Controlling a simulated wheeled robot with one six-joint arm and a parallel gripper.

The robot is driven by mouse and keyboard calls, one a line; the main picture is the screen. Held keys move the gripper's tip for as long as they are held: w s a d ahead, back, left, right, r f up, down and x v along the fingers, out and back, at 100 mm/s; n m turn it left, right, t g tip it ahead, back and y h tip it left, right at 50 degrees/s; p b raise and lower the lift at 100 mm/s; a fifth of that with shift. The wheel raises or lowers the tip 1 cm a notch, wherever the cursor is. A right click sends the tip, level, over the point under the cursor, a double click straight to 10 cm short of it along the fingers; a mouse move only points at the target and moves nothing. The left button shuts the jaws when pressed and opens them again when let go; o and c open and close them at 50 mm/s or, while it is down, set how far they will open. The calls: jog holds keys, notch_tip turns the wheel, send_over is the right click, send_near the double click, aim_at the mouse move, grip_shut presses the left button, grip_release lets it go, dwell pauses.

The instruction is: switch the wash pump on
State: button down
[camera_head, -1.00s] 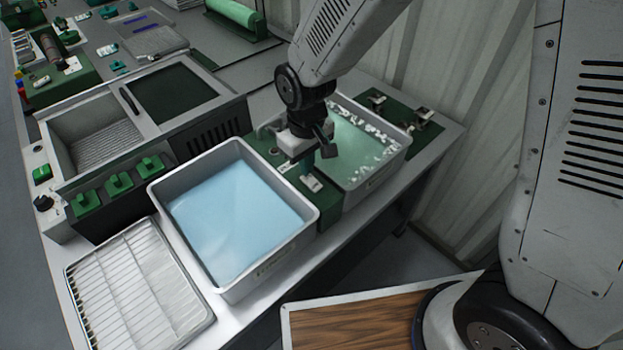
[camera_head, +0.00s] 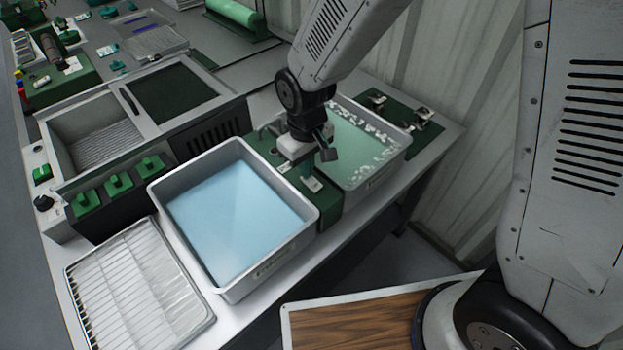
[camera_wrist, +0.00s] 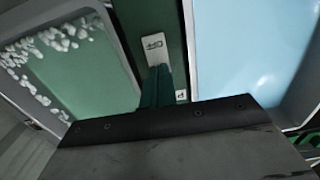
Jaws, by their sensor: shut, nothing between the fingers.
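A narrow green panel (camera_head: 328,213) lies between two grey trays. Two small white plates sit on it: one (camera_head: 312,184) lies just in front of my fingertips, the other (camera_head: 284,167) to their left. My gripper (camera_head: 308,168) points down over this panel. In the wrist view my shut, empty gripper (camera_wrist: 157,88) hides part of the panel, between a white plate with a dark symbol (camera_wrist: 154,46) and a partly covered plate lettered P (camera_wrist: 181,95). I cannot tell whether the fingertips touch anything. No wash pump switch lever or its position can be made out.
A tray of pale blue liquid (camera_head: 308,212) stands left of the panel. A tray with green contents and white bits (camera_head: 401,150) stands right. A wire rack tray (camera_head: 203,333) lies front left. Green-knobbed controls (camera_head: 118,184) stand behind it. A corrugated wall (camera_head: 440,75) is behind.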

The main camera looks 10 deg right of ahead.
jog(key=shift+f, duration=0.5)
jog(key=shift+r, duration=3.5)
jog(key=s+d+r+m+t, duration=0.1)
jog(key=s+d+r+m, duration=0.5)
jog(key=s+d+r, duration=1)
jog(key=s+d, duration=0.3)
jog(key=d, duration=0.1)
jog(key=shift+s+d+r+m, duration=0.25)
jog(key=shift+d+r+m, duration=0.1)
jog(key=shift+r+m, duration=0.05)
